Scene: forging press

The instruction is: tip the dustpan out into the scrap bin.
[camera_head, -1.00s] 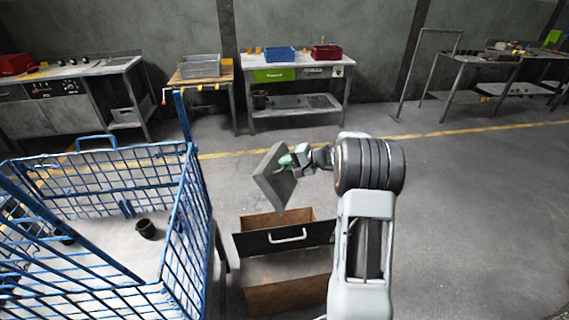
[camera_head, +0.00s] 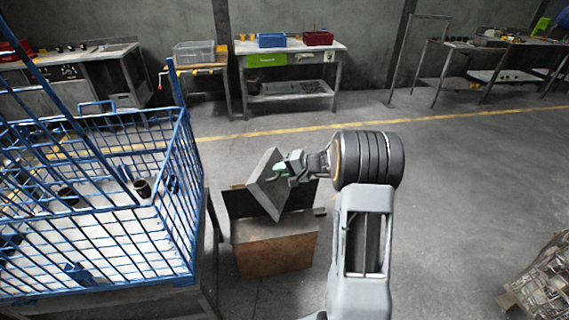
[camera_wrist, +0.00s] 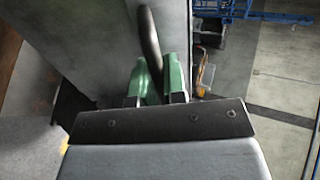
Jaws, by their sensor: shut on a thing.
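My gripper (camera_head: 290,166) is shut on the handle of the grey dustpan (camera_head: 265,186). The dustpan is steeply tilted, its flat pan to the left of my gripper, and in the head view it overlaps the brown scrap bin (camera_head: 275,256). In the wrist view the green fingers (camera_wrist: 160,80) close on the dark curved handle (camera_wrist: 149,40), with the grey pan (camera_wrist: 85,45) behind. The bin is an open rusty box on the floor; its far dark panel stands behind the dustpan. I cannot see whether anything is on the pan or in the bin.
A blue wire cage (camera_head: 185,190) with small dark cups stands close left of the bin. Workbenches (camera_head: 290,50) with blue and red boxes line the back wall. A pallet of parts (camera_head: 545,285) is at the lower right.

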